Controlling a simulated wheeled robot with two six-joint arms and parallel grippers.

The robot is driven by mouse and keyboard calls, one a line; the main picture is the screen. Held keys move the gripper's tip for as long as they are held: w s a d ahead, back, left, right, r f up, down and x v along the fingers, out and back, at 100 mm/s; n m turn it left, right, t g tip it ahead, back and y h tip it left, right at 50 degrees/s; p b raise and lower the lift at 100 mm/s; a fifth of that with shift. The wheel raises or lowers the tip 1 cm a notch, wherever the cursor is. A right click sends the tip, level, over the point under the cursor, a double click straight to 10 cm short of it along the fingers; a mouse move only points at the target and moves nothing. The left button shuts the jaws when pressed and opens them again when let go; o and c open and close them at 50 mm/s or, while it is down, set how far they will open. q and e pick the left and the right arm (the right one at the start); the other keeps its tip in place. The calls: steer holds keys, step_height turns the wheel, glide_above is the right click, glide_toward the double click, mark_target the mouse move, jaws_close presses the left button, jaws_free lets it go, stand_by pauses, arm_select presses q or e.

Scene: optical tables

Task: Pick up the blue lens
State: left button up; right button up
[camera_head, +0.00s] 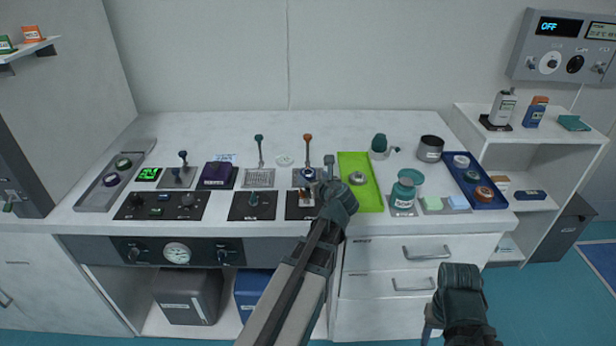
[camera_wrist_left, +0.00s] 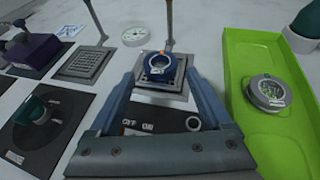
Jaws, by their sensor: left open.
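The blue lens (camera_head: 308,174) is a small dark-blue ring on a grey square stand, below an orange-topped post. In the left wrist view the blue lens (camera_wrist_left: 157,67) shows close up, ahead of and between the fingertips. My left gripper (camera_head: 320,177) is open and reaches over the table from the front. In the left wrist view my left gripper (camera_wrist_left: 160,80) shows its two fingers spread with nothing visibly clamped; whether they touch the lens, I cannot tell. My right gripper (camera_head: 460,285) is low in front of the drawers, and its jaws cannot be made out.
A green tray (camera_head: 371,203) with a round grey part (camera_head: 357,178) lies right of the lens. Dark control panels (camera_head: 252,206) lie to the left and in front. A teal jar (camera_head: 403,192) and a blue tray (camera_head: 491,202) stand further right.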

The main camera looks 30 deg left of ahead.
mark_target(309, 173)
arm_select(q)
steer(key=b+x, duration=0.2)
steer(key=x, duration=0.3)
steer(key=shift+w+a+f, duration=0.1)
steer(key=shift+w+f, duration=0.1)
steer(key=c, duration=1.2)
